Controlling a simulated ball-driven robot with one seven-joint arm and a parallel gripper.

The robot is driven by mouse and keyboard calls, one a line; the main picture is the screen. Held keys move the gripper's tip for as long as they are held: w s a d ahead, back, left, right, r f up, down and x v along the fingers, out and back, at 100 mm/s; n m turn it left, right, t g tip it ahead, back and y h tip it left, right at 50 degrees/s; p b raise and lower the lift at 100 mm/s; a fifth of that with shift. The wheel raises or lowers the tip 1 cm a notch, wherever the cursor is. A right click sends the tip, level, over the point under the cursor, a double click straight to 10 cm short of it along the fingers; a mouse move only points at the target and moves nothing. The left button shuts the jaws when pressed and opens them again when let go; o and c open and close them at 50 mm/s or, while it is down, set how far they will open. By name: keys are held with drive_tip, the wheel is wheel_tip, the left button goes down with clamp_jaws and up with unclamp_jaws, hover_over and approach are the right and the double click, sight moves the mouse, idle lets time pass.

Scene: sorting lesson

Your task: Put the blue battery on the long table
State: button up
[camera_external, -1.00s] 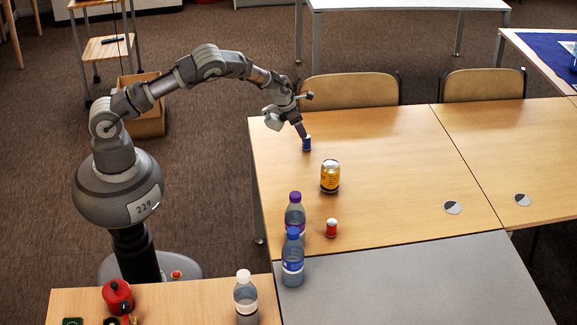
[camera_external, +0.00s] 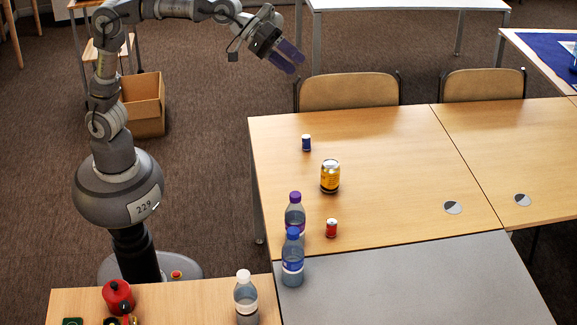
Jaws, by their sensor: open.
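The blue battery (camera_external: 306,143) is a small blue cylinder with a light top. It stands upright near the far left part of the long wooden table (camera_external: 400,140). My gripper (camera_external: 290,57) is open and empty, with its purple fingers apart. It is raised above and behind the battery, in front of the far chair, and does not touch it.
A yellow can (camera_external: 330,177) and a red battery (camera_external: 331,228) stand nearer on the table. A purple-capped bottle (camera_external: 295,215) and a blue-capped bottle (camera_external: 292,262) stand at the left. A chair (camera_external: 350,91) is behind.

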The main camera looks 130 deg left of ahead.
drive_tip(key=s+d+r+m+t+h, duration=0.1)
drive_tip(key=s+d+r+m+t, duration=0.1)
drive_tip(key=s+d+r+m, duration=0.5)
drive_tip(key=s+d+r+m+t+h, duration=0.1)
drive_tip(key=s+d+r+m+t, duration=0.1)
drive_tip(key=s+d+r+m, duration=0.5)
drive_tip(key=d+r+m, duration=0.2)
drive_tip(key=d+r, duration=0.3)
drive_tip(key=d, duration=0.2)
drive_tip(key=shift+s+d+r+t+h, duration=0.2)
drive_tip(key=shift+d+t+h, duration=0.1)
drive_tip(key=shift+d+h, duration=0.1)
